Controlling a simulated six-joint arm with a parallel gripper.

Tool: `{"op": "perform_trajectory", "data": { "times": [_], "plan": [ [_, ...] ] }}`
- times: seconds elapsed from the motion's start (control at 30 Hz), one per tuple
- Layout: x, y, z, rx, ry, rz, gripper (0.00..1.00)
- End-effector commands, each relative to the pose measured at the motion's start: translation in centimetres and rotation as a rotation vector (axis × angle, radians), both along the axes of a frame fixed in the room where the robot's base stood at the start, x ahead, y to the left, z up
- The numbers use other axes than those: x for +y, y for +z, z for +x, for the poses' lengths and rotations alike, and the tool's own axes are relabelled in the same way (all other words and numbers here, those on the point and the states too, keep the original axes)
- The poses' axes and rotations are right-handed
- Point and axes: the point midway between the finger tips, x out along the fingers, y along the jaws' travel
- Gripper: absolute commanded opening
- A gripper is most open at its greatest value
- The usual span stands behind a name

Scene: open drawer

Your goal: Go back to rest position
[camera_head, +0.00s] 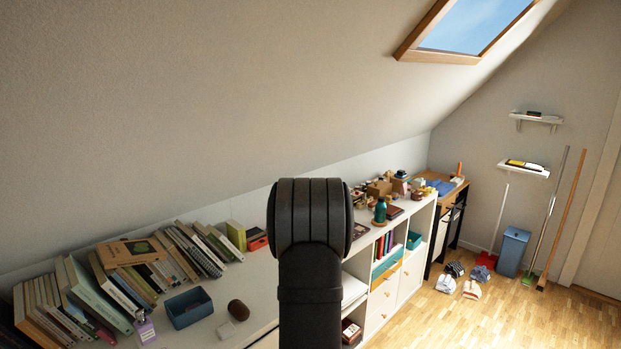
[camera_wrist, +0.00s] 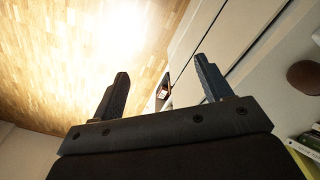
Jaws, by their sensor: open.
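My gripper (camera_wrist: 162,66) shows in the wrist view with its two dark fingers spread apart and nothing held between them. Beyond the fingers lie pale drawer fronts (camera_wrist: 218,50) with dark gaps between them, and the wood floor (camera_wrist: 60,50). I cannot tell whether a drawer there is pulled out. In the head view my dark arm stands upright in the middle and hides part of the desk and shelf; my gripper does not show there.
The white desk (camera_head: 258,287) holds leaning books, a blue-grey bin (camera_head: 189,308) and a dark brown round object (camera_head: 238,310). A white shelf unit (camera_head: 410,235) stands right of my arm, with a green bottle (camera_head: 380,211) on top. Open wood floor (camera_head: 500,315) lies at right.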

Motion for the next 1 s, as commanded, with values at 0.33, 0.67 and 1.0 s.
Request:
{"op": "perform_trajectory", "data": {
  "times": [0.33, 0.67, 1.0],
  "plan": [
    [-0.1, -5.1, -3.2, 0.003, 0.093, 0.0, 0.71],
    [-0.1, -6.3, -4.1, 0.0, 0.122, 0.0, 0.71],
    [-0.1, -6.3, -4.1, 0.0, 0.122, 0.0, 0.71]
  ]
}}
